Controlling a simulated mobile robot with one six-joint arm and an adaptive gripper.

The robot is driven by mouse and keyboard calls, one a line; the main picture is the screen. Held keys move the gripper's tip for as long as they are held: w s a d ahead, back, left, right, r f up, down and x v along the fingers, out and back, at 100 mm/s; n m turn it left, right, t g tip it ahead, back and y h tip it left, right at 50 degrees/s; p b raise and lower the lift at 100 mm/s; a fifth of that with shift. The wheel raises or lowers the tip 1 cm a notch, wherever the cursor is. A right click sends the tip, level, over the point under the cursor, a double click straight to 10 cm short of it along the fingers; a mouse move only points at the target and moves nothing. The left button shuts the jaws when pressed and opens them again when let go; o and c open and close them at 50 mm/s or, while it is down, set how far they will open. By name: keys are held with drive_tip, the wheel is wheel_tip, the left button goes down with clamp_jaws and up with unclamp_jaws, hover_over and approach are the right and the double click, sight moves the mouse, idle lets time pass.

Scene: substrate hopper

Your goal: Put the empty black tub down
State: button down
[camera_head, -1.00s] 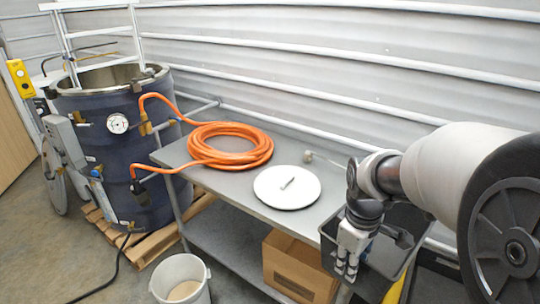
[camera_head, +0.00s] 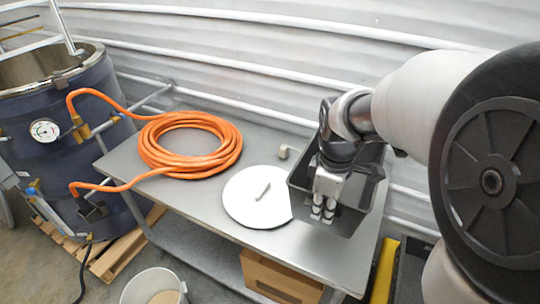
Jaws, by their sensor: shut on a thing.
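The empty black tub (camera_head: 348,219) is at the right end of the grey metal table (camera_head: 215,220), in the head view. My gripper (camera_head: 323,212) is shut on the tub's near left wall, fingers pointing down over the rim. The tub looks roughly upright and its inside looks empty where it shows. My arm hides part of its far side. I cannot tell whether its base touches the tabletop or hangs just above it.
A round white lid (camera_head: 245,205) with a handle lies just left of the tub. A coiled orange hose (camera_head: 190,165) lies on the table and runs to a dark blue hopper (camera_head: 60,140). A cardboard box (camera_head: 275,280) sits below. A white bucket (camera_head: 152,285) stands on the floor.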

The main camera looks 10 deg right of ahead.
wheel_tip(320, 180, down, 18)
drive_tip(key=b, duration=0.4)
drive_tip(key=shift+f, duration=0.15)
drive_tip(key=shift+f+b, duration=0.2)
drive_tip(key=shift+b, duration=0.1)
drive_tip(key=c, duration=1.4)
unclamp_jaws()
drive_tip(key=shift+s, duration=0.1)
drive_tip(key=shift+o, duration=0.2)
